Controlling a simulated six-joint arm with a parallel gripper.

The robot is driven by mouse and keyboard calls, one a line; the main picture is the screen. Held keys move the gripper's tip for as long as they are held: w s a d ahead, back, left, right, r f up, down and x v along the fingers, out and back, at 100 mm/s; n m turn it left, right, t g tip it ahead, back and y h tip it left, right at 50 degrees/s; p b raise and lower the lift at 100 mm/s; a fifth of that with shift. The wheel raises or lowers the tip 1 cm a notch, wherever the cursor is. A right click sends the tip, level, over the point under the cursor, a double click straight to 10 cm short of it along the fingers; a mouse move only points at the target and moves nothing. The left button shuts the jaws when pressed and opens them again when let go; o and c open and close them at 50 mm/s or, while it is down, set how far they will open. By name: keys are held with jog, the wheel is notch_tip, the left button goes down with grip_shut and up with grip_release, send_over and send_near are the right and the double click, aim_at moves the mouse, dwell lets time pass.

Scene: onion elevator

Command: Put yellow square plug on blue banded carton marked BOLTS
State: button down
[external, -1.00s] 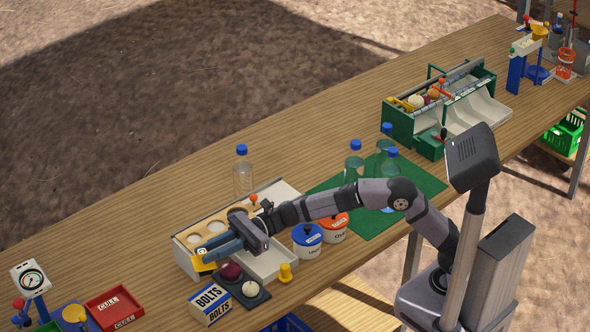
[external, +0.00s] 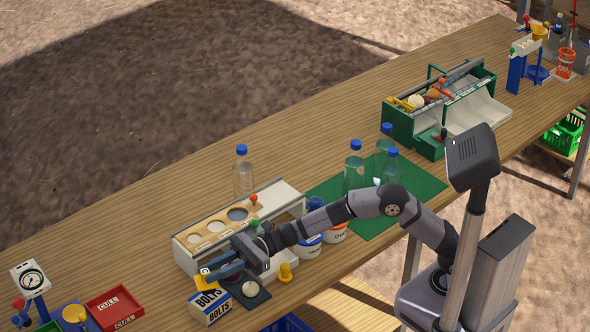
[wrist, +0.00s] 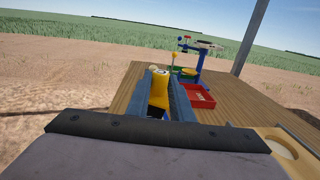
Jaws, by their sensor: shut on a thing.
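The yellow square plug (external: 205,271) is between the fingertips of my gripper (external: 207,276). In the wrist view the plug (wrist: 158,82) shows between the two blue-grey fingers (wrist: 160,92), shut on it. The carton marked BOLTS (external: 211,305), white with blue bands, stands near the front edge of the table. In the external view the plug and fingertips appear over the carton's back top edge. I cannot tell whether the plug touches the carton. Part of the carton's top is hidden by my gripper.
A dark tray with a white onion (external: 250,289) and a yellow knob (external: 286,272) are right of the carton. The white sorting box with round holes (external: 193,240) stands behind. A red CULL tray (external: 113,307) is to the left, with clear table between.

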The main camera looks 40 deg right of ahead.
jog(key=shift+f, duration=1.4)
jog(key=shift+f, duration=0.15)
jog(key=c, duration=1.6)
grip_release()
jog(key=shift+o, duration=0.2)
jog(key=shift+r, duration=0.2)
jog(key=d, duration=0.4)
jog(key=d+b, duration=0.1)
jog(key=d, duration=0.3)
jog(key=s+d+b, duration=0.1)
jog(key=d, duration=0.3)
